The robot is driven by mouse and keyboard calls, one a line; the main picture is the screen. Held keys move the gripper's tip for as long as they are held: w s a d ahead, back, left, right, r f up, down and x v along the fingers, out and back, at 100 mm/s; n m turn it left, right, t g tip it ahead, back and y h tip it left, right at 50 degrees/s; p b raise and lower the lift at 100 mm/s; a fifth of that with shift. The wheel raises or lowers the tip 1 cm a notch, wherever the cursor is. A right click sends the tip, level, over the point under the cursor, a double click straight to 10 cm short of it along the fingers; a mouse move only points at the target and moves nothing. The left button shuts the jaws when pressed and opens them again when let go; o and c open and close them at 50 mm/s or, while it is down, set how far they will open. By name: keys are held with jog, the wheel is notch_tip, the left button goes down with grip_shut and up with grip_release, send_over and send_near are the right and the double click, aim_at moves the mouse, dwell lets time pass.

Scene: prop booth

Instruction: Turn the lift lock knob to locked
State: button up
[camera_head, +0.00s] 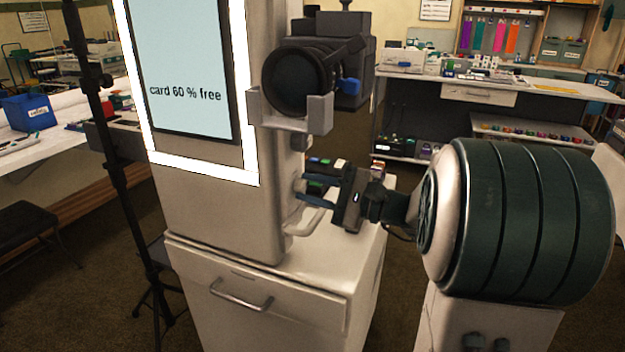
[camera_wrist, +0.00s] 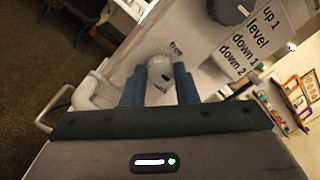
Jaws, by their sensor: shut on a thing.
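The lift lock knob (camera_wrist: 160,74) is a pale rounded knob on the side of the white booth column (camera_head: 270,210). In the wrist view my gripper (camera_wrist: 160,90) has one blue finger on each side of the knob, shut on it. In the head view my gripper (camera_head: 302,189) reaches the column's right side from the right, and I cannot make out the knob there. A small dark marking (camera_wrist: 176,47) sits on the panel just beyond the knob, too small to read. I cannot tell which way the knob is turned.
A label plate (camera_wrist: 252,40) reads "up 1, level, down 1, down 2". A camera (camera_head: 300,80) sits in a bracket above my gripper. A pale curved handle (camera_head: 310,222) is just below my fingers. A white drawer cabinet (camera_head: 270,300) stands underneath; a black stand (camera_head: 105,150) is left.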

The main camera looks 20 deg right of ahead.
jog(key=shift+m, duration=0.4)
jog(key=o, duration=1)
jog(key=p+v, duration=0.1)
jog(key=v, duration=1.2)
jog(key=shift+s+d, duration=0.25)
jog(key=shift+d, duration=0.1)
